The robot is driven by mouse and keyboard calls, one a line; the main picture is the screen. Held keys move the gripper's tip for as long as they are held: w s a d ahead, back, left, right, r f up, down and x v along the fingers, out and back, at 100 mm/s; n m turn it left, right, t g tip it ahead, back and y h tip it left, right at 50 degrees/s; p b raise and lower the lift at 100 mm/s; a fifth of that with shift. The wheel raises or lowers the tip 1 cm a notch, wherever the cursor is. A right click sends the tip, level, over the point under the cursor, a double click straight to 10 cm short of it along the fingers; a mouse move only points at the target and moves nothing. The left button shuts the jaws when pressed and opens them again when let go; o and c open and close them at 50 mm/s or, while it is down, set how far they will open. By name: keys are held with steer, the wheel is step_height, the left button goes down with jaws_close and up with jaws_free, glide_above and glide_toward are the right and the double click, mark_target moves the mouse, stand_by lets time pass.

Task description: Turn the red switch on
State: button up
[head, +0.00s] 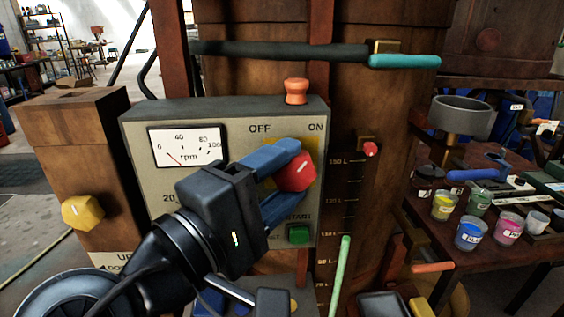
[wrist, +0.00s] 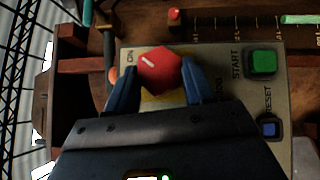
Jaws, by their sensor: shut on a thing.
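The red switch (head: 299,176) is a faceted knob on a yellow patch of the grey control panel (head: 150,195), under the words OFF and ON. My gripper (head: 285,178) has its blue fingers on either side of the knob and is shut on it. In the wrist view the knob (wrist: 161,72) sits between both fingertips of my gripper (wrist: 160,76). A short white mark shows on its face. In the head view the mark lies at the upper right, on the ON side. The lower part of the panel is partly hidden by my arm.
The panel carries an rpm dial (head: 187,147), a green START button (head: 299,234) and, on top, an orange knob (head: 296,91). A blue RESET button (wrist: 269,129) shows too. A teal-tipped lever (head: 404,61) crosses above. A yellow knob (head: 83,212) stands left. Paint pots (head: 471,233) fill the right table.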

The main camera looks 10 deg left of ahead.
steer(key=shift+r+m+g+p, duration=0.1)
steer(key=shift+m+g+p, duration=0.3)
steer(key=shift+m, duration=0.1)
steer(key=shift+y, duration=0.3)
steer(key=o, duration=1)
steer(key=shift+o, duration=0.2)
steer(key=v, duration=0.7)
steer(key=shift+s+a+b, duration=0.2)
steer(key=shift+s+b, duration=0.15)
steer(key=shift+b, duration=0.05)
